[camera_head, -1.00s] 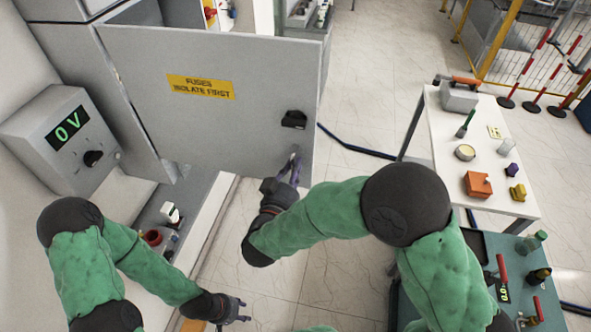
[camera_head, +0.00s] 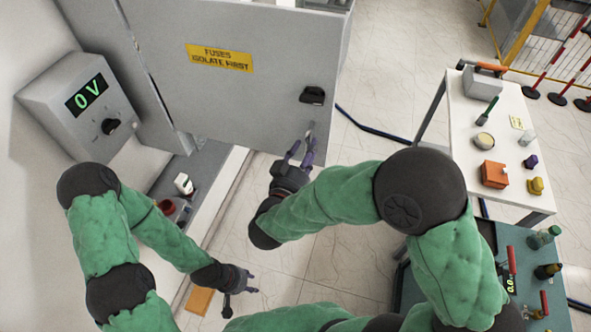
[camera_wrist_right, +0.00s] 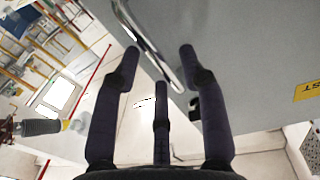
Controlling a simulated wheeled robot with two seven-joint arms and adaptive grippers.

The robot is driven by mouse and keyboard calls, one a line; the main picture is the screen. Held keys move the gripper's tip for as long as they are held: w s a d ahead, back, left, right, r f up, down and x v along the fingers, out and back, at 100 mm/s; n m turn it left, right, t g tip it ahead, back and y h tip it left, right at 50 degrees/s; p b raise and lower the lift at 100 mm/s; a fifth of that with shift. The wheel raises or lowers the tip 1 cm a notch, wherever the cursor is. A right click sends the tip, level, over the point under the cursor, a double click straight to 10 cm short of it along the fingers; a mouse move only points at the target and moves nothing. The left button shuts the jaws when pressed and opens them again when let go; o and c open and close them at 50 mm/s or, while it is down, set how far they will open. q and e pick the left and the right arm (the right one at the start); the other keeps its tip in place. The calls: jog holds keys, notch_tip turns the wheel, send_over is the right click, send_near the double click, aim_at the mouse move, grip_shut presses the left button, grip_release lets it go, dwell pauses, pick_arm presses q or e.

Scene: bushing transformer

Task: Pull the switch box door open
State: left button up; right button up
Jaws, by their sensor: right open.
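The grey switch box door (camera_head: 240,105) with a yellow "FUSES ISOLATE FIRST" label stands swung out from the cabinet at the left, over the floor. A black latch (camera_head: 312,95) is near its free edge. A metal bar handle (camera_head: 310,130) is below the latch; it also shows in the right wrist view (camera_wrist_right: 140,38). My right gripper (camera_head: 302,150) is open at the handle's lower end. In the wrist view the bar's end lies between its spread fingers (camera_wrist_right: 160,65); contact is unclear. My left gripper (camera_head: 250,282) is low, apart from the door, and looks open.
A grey meter box (camera_head: 75,105) reading 0 V is on the left wall. A white table (camera_head: 510,145) with small items and a teal cart (camera_head: 535,265) stand at the right. A blue cable (camera_head: 365,140) lies on the floor, which is otherwise clear between door and table.

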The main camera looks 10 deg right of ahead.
jog(key=v, duration=1)
jog(key=shift+w, duration=0.1)
jog(key=w+d+f+n+g+y+b, duration=0.1)
jog(key=w+f+g+y+b, duration=0.2)
jog(key=f, duration=0.8)
jog(key=w+f+n+y+b, duration=0.15)
jog(key=f+b, duration=0.35)
jog(key=f, duration=0.7)
jog(key=w+d+f+n+g+y+b, duration=0.1)
jog(key=w+f+g+y+b, duration=0.2)
jog(key=f, duration=0.8)
jog(key=s+f+g+y+b, duration=0.3)
jog(key=s+f, duration=0.6)
jog(key=f, duration=0.4)
jog(key=s+d+f+g+y+b, duration=0.1)
jog(key=s+f+g+y+b, duration=0.2)
jog(key=f, duration=1)
jog(key=s+g+b, duration=0.2)
jog(key=s+b, duration=0.2)
jog(key=s, duration=0.2)
jog(key=shift+s+f+g+b, duration=0.2)
jog(key=shift+f+g+b, duration=0.1)
jog(key=shift+g, duration=0.1)
jog(key=shift+w+d+n, duration=0.15)
jog(key=shift+n, duration=0.1)
